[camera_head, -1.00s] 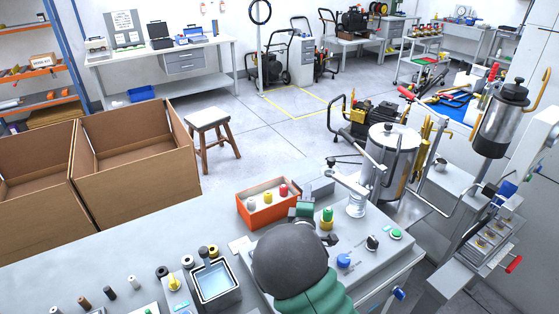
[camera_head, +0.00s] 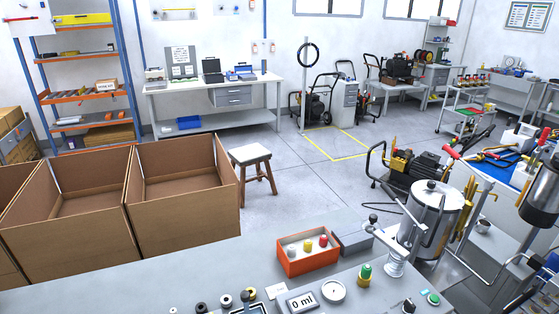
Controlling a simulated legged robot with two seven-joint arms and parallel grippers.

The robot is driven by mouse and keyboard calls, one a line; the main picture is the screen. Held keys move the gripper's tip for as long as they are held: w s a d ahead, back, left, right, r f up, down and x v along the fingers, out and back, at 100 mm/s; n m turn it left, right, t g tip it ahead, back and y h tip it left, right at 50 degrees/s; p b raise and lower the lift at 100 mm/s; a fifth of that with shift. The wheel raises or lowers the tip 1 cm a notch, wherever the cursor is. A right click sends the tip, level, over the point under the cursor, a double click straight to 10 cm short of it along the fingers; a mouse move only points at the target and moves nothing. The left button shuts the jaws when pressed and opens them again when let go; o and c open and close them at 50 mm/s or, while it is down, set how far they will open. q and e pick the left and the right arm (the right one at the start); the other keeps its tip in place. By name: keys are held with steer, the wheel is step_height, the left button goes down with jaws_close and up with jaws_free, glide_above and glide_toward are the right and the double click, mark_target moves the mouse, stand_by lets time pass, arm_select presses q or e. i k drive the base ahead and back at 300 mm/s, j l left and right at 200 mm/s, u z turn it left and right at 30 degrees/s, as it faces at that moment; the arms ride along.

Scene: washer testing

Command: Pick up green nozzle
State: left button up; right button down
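The green nozzle (camera_head: 365,274) stands upright on the grey bench, at the lower right of the head view. It has a green top and a yellowish lower part. It is just right of an orange box (camera_head: 306,263) that holds a white, a yellow and a red nozzle. A second green piece (camera_head: 433,298), low and round, sits farther right on the bench. Neither of my grippers shows in this view, so their state and distance from the nozzle cannot be seen.
A round dial (camera_head: 333,291) and a "0 ml" display (camera_head: 302,301) are in front of the orange box. A steel canister (camera_head: 430,222) stands behind the nozzle at right. Cardboard boxes (camera_head: 182,188) and a stool (camera_head: 252,172) stand beyond the bench. The bench's left part is largely clear.

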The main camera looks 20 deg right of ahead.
mark_target(366, 271)
steer(key=z, duration=1.25)
